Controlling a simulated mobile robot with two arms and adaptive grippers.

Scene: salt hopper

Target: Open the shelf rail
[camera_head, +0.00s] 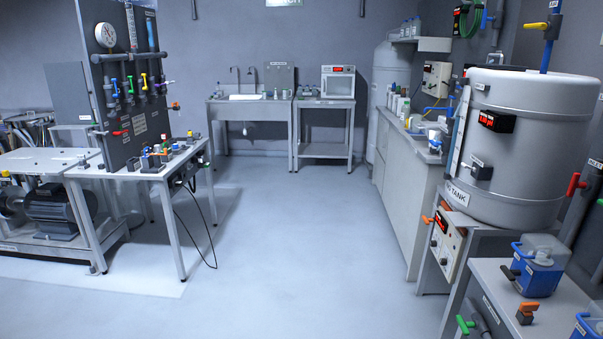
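Neither of my grippers is in view. I cannot pick out a shelf rail for certain anywhere else in the view. No salt hopper is clearly labelled in view.
A panel bench (165,165) with valves and a cable hanging to the floor stands left. A sink table (250,100) and an oven (338,82) are at the back. A large tank (525,150), a long counter (400,150) and a blue-based unit (538,268) line the right. The middle floor is clear.

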